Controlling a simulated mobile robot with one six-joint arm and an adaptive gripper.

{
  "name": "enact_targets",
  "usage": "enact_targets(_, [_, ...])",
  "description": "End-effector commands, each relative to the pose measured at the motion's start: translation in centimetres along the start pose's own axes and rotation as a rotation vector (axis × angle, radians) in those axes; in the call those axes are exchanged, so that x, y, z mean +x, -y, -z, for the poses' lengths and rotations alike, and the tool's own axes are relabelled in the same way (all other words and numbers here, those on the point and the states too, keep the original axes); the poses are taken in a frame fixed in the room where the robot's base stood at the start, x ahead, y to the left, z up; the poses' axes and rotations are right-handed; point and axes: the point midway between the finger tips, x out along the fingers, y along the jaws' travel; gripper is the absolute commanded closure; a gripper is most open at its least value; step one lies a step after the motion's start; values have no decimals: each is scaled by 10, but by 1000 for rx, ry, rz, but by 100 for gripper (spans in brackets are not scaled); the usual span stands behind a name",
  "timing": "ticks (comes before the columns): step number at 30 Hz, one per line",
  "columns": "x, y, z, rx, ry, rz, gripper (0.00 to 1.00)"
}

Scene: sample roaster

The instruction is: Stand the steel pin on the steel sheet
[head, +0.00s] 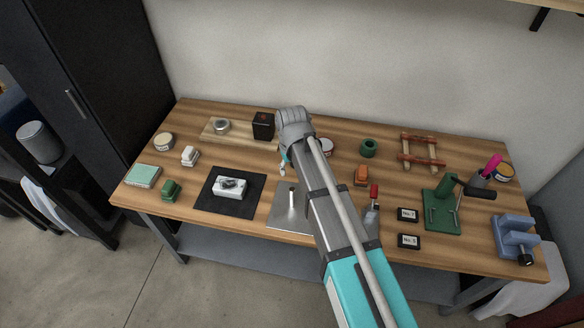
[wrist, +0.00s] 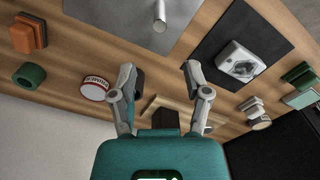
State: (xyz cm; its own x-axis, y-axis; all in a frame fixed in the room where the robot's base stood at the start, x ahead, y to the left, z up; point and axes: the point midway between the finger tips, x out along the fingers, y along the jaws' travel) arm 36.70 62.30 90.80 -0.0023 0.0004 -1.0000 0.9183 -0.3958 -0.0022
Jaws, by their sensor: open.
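The steel sheet (head: 283,218) lies flat near the front edge of the bench, and its grey surface also shows at the top of the wrist view (wrist: 110,22). The steel pin (head: 292,197) appears to stand upright on the sheet; in the wrist view (wrist: 160,17) its rounded end points towards the camera. My gripper (wrist: 160,73) is open with nothing between its fingers. In the head view my gripper (head: 284,165) is beyond the pin, towards the back of the bench, apart from it. My arm hides the right part of the sheet.
Left of the sheet is a black mat (head: 212,204) bearing a white device (head: 230,187). A black box (head: 263,126) stands behind my gripper. An orange block (head: 361,176), a red-handled tool (head: 373,200) and a green press (head: 442,210) are to the right.

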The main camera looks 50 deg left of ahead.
Motion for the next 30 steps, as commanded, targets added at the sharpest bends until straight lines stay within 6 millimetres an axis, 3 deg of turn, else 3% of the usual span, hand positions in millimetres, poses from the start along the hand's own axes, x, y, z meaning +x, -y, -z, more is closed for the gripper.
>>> enact_targets(17, [0,-7,-3,10,0,0,38])
enact_targets(23, [0,-40,-17,63,0,0,38])
enact_targets(30, [0,-113,-53,186,0,0,38])
